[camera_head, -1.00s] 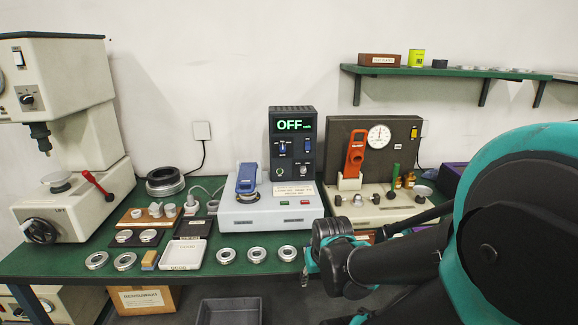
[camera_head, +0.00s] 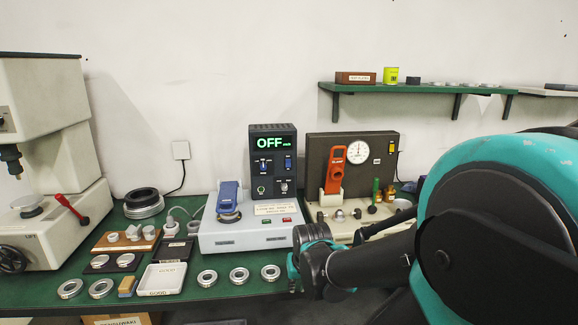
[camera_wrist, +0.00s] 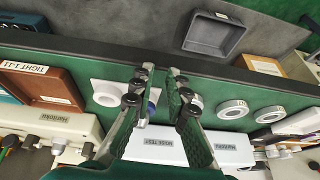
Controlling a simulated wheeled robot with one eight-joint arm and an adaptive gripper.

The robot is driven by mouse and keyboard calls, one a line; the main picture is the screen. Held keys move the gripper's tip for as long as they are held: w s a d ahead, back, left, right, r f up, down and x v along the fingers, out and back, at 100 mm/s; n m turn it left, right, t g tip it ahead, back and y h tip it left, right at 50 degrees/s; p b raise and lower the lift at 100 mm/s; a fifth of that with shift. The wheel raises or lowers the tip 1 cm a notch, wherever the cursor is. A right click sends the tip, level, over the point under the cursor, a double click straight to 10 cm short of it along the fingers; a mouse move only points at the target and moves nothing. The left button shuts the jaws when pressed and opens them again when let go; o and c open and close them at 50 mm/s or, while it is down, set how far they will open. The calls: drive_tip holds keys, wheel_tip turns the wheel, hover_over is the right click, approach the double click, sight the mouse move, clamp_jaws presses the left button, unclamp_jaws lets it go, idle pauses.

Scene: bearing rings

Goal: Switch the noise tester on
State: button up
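The noise tester has a pale grey base (camera_head: 230,240) and a black upright panel (camera_head: 272,150). Its display (camera_head: 274,143) reads OFF in green. A blue knob (camera_head: 264,166) and a blue switch (camera_head: 287,162) sit below it. A blue handpiece (camera_head: 228,198) stands on the base's left part. My gripper (camera_head: 300,262) is at the table's front edge, in front of the base's right corner. In the wrist view my gripper (camera_wrist: 160,72) has its fingers apart with nothing between them. The fingers partly cover the tester's labelled white front (camera_wrist: 160,145).
Bearing rings (camera_head: 239,275) lie along the table's front, beside a white tray (camera_head: 163,278). A dark tester with a dial gauge (camera_head: 358,151) and orange handpiece (camera_head: 336,168) stands to the right. A press (camera_head: 45,170) stands left. A grey bin (camera_wrist: 214,33) is below the table edge.

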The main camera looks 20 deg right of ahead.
sight(288, 163)
drive_tip(key=w+d+r+m, duration=0.1)
drive_tip(key=w+r+m, duration=0.2)
drive_tip(key=w+r, duration=0.1)
drive_tip(key=w+r+m+t, duration=0.1)
drive_tip(key=w+r+m, duration=0.2)
drive_tip(key=w+r, duration=0.2)
drive_tip(key=w+d+r+m+t, duration=0.1)
drive_tip(key=w+r+m, duration=0.1)
drive_tip(key=w+r, duration=0.3)
drive_tip(key=shift+w+d+m, duration=0.15)
drive_tip(key=shift+w+m, duration=0.05)
drive_tip(key=shift+w, duration=0.3)
drive_tip(key=shift+w+d+m, duration=0.15)
drive_tip(key=shift+w+m, duration=0.05)
drive_tip(key=shift+w, duration=0.3)
clamp_jaws()
drive_tip(key=w+d+r+m+t, duration=0.1)
drive_tip(key=w+r+m, duration=0.3)
drive_tip(key=r, duration=0.4)
drive_tip(key=w+d+r+m+t, duration=0.1)
drive_tip(key=w+d+r+m, duration=0.1)
drive_tip(key=w+r+m, duration=0.3)
wheel_tip(288, 163, up, 3)
drive_tip(key=shift+w+d+f+h, duration=0.1)
drive_tip(key=shift+w+d+h, duration=0.25)
drive_tip(key=shift+w, duration=0.9)
